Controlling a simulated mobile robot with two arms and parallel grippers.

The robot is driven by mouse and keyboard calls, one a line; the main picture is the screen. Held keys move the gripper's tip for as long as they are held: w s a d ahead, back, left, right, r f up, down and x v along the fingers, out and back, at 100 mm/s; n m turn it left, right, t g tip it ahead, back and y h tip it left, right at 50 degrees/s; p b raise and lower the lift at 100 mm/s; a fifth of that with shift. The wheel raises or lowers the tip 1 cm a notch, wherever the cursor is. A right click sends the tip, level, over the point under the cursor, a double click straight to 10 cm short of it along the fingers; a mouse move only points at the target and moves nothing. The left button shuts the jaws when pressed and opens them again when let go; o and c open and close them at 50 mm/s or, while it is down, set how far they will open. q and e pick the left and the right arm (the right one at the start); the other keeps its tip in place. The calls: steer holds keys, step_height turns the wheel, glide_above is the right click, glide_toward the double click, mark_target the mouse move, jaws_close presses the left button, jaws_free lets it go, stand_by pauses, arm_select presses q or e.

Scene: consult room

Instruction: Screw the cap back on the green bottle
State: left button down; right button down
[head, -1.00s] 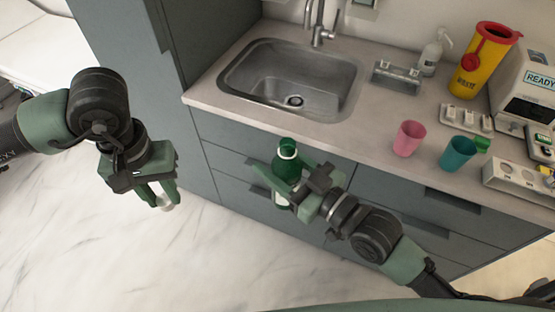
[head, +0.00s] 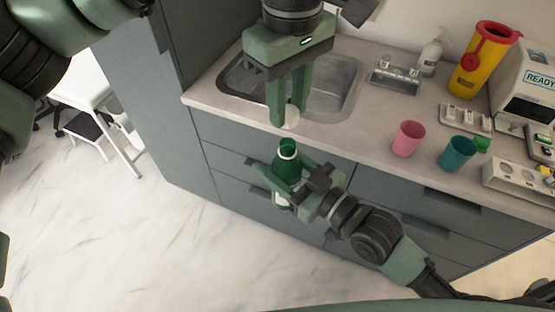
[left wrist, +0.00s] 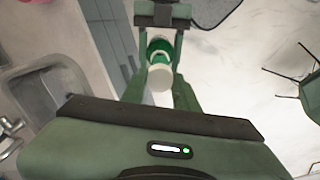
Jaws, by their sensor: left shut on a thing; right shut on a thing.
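The green bottle (head: 287,168) is upright and uncapped, with a pale ring at its open neck and a light label low on its body. My right gripper (head: 288,184) is shut around its body and holds it in front of the counter. My left gripper (head: 289,117) points down above the bottle, shut on the white cap (head: 292,117). The cap is above the bottle mouth with a visible gap. In the left wrist view the cap (left wrist: 160,77) sits between my left fingers, with the green bottle (left wrist: 160,46) beyond it.
The counter (head: 385,120) has a sink (head: 345,85) behind my left gripper. A pink cup (head: 408,139), a teal cup (head: 457,154), a yellow sharps container (head: 482,65) and a soap bottle (head: 431,55) stand to the right. Open floor lies at left.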

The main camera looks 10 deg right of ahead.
stand_by(0.4)
arm_select(q)
steer(key=shift+f, duration=2)
steer(key=shift+r, duration=0.1)
steer(key=shift+f, duration=0.95)
steer(key=shift+f, duration=0.55)
